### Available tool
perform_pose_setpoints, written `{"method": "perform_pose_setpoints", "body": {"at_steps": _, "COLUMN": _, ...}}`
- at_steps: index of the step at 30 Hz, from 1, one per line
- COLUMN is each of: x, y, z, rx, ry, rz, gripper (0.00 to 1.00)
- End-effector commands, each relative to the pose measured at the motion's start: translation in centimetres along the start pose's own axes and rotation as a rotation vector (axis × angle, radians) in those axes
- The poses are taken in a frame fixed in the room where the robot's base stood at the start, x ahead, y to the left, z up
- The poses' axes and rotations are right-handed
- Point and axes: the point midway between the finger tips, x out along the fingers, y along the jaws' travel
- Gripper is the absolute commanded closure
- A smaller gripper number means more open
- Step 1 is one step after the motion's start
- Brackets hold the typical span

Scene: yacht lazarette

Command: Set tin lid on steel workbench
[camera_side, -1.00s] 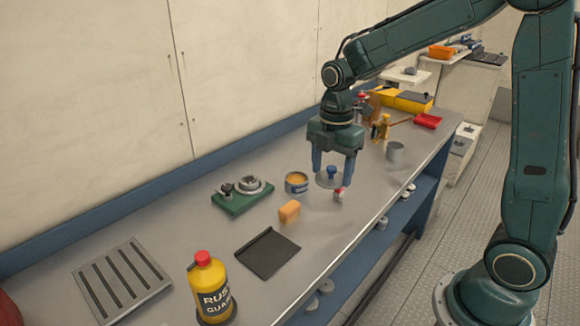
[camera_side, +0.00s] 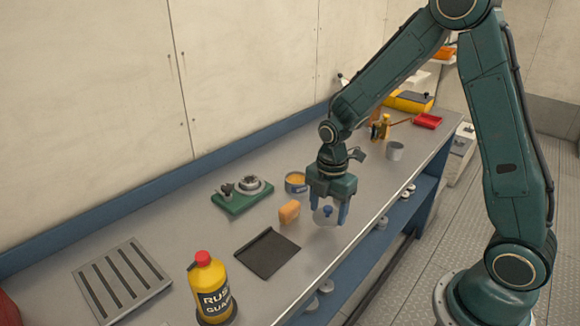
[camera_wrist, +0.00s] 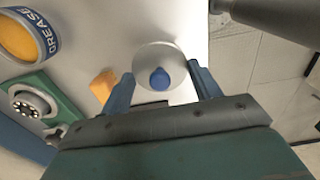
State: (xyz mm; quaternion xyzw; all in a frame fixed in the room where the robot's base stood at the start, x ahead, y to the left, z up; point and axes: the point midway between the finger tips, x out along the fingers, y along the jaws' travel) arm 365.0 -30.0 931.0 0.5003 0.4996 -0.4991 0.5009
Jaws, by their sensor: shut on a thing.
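The tin lid, a pale grey disc with a blue knob, shows in the side view (camera_side: 324,218) between the fingers of my gripper (camera_side: 328,216). My gripper is shut on it. In the wrist view the lid (camera_wrist: 150,57) and its knob sit between the blue fingertips of my gripper (camera_wrist: 165,82). The steel workbench (camera_side: 190,218) lies below, and the lid is over its front part. I cannot tell whether the lid touches the bench top. The open grease tin (camera_side: 296,182) with orange contents stands behind and left of my gripper.
An orange block (camera_side: 289,211) is close left of the lid. A dark flat tray (camera_side: 267,253), a green fixture (camera_side: 242,194), a slotted plate (camera_side: 122,280) and a yellow bottle (camera_side: 208,285) stand farther left.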

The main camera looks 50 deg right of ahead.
Motion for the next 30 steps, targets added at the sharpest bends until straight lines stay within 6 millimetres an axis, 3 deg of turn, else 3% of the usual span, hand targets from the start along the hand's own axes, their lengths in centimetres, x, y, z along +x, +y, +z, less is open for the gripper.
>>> {"method": "perform_pose_setpoints", "body": {"at_steps": 10, "x": 3.2, "y": -0.1, "z": 0.0, "rx": 0.000, "ry": 0.000, "rz": -0.004, "gripper": 0.59}}
{"method": "perform_pose_setpoints", "body": {"at_steps": 24, "x": 3.7, "y": -0.1, "z": 0.0, "rx": 0.000, "ry": 0.000, "rz": -0.001, "gripper": 0.59}}
{"method": "perform_pose_setpoints", "body": {"at_steps": 25, "x": 3.7, "y": 0.0, "z": 0.0, "rx": 0.000, "ry": 0.000, "rz": -0.001, "gripper": 0.36}}
{"method": "perform_pose_setpoints", "body": {"at_steps": 28, "x": 3.7, "y": 0.0, "z": 0.0, "rx": 0.000, "ry": 0.000, "rz": 0.000, "gripper": 0.16}}
{"method": "perform_pose_setpoints", "body": {"at_steps": 30, "x": 3.7, "y": 0.0, "z": 0.0, "rx": 0.000, "ry": 0.000, "rz": -0.001, "gripper": 0.16}}
